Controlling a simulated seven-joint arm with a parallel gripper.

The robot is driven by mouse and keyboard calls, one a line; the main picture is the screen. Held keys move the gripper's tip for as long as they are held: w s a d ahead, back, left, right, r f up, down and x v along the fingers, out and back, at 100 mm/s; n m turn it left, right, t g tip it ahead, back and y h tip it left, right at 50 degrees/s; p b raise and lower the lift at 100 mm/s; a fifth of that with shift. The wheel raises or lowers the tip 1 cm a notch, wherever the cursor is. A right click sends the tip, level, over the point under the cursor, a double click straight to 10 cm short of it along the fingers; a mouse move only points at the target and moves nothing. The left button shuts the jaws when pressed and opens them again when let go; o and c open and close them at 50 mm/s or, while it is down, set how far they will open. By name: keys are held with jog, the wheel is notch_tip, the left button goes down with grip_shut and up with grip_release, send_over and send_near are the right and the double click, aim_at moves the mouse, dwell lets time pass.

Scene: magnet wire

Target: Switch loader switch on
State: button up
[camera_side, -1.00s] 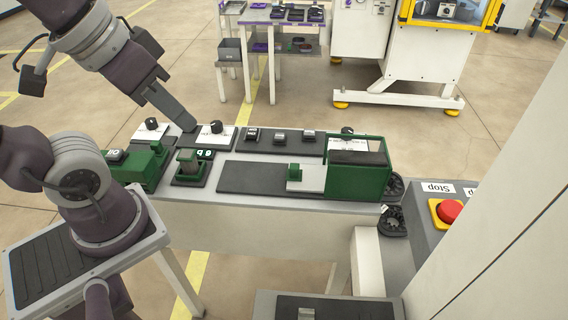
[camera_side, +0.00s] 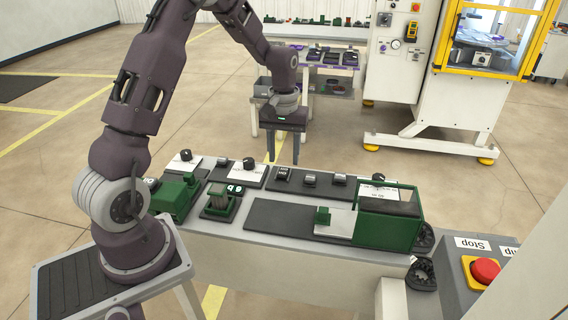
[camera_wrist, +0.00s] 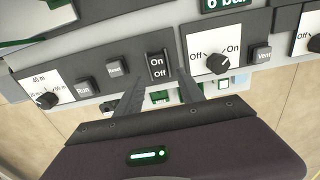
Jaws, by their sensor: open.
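A black On/Off rocker switch (camera_wrist: 158,66) is in the middle of the wrist view. To its right is a black rotary knob (camera_wrist: 218,63) on a white Off/On plate. No label reading "loader" is legible, so I cannot tell which is the loader switch. My gripper (camera_wrist: 160,78) is open and empty, its two fingers reaching toward either side of the rocker. In the side view my gripper (camera_side: 285,150) points down behind the panel's far edge, near the rocker (camera_side: 283,173) and the knob (camera_side: 248,163). Contact cannot be told.
The wrist view also shows a Run button (camera_wrist: 85,89), a grey button (camera_wrist: 114,68), a Vent button (camera_wrist: 262,54) and a left knob (camera_wrist: 47,100). In the side view, a green housing (camera_side: 388,228) stands right on the bench. A red stop button (camera_side: 485,270) is at far right.

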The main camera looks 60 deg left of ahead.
aim_at(284, 170)
notch_tip(284, 170, down, 3)
jog(key=shift+f, duration=0.15)
grip_shut()
jog(key=shift+s+d+t+y, duration=0.2)
jog(key=shift+d+t+y, duration=0.05)
jog(key=shift+t+y, duration=0.35)
jog(key=shift+s+d+t+y, duration=0.2)
jog(key=shift+t+y, duration=0.3)
jog(key=shift+y, duration=0.1)
jog(key=shift+t+y, duration=0.4)
jog(key=shift+t, duration=0.1)
grip_release()
jog(key=v, duration=0.7)
jog(key=shift+r, duration=0.2)
